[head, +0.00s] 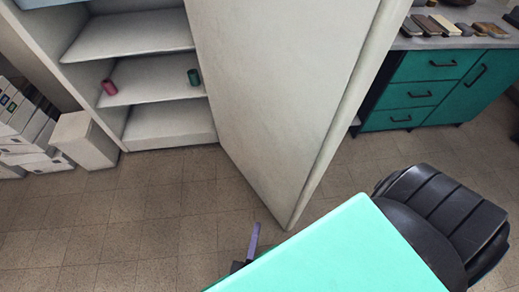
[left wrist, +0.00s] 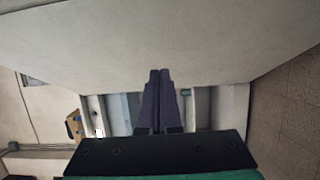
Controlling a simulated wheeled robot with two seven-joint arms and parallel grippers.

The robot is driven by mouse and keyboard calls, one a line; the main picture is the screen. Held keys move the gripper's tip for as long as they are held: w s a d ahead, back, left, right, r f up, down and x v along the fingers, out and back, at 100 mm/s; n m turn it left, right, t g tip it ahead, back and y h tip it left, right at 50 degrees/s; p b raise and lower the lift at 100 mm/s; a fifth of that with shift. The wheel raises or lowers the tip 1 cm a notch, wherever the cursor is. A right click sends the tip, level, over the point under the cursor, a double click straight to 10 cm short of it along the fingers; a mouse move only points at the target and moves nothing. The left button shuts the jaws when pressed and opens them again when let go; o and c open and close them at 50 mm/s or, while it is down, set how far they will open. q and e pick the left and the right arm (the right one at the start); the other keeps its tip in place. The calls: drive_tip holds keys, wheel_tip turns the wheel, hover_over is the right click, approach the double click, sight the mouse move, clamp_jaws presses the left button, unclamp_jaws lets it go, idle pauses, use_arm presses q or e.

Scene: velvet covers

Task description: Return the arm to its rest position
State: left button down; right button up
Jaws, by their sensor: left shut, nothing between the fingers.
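My left gripper (head: 254,240) shows low in the middle of the head view, its purple fingers pointing up and its dark base partly hidden. It is below the pale open door (head: 280,90) of the cabinet. In the left wrist view the two purple fingers (left wrist: 157,98) lie together with nothing between them. A broad pale surface, which looks like the door, fills much of that view beyond the fingertips. I cannot tell the exact gap to it. My right gripper is not in view.
The cabinet holds a red spool-like object (head: 109,87) and a green one (head: 194,77) on a shelf (head: 150,82). White boxes (head: 27,128) stand at left. A black chair (head: 445,215) and green drawers (head: 415,92) are at right. The tiled floor at lower left is clear.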

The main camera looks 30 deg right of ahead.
use_arm(q)
drive_tip(key=shift+s+a, duration=0.5)
drive_tip(key=shift+s, duration=0.05)
drive_tip(key=a+f+m+g+y+p, duration=0.2)
drive_tip(key=a+f+m+g+y, duration=0.5)
drive_tip(key=a+f, duration=1.25)
drive_tip(key=s+a+f+m+g+y, duration=0.2)
drive_tip(key=s+a+f, duration=0.2)
drive_tip(key=a, duration=0.3)
drive_tip(key=s+a+f+m+g+y+p, duration=0.1)
drive_tip(key=s+a+f+m+g+y, duration=0.1)
drive_tip(key=s+a, duration=0.4)
wheel_tip(320, 180, down, 2)
drive_tip(key=shift+a+f+m+g+y+p, duration=0.15)
drive_tip(key=shift+a+m+g+y+p, duration=0.2)
drive_tip(key=shift+a+g+y, duration=0.35)
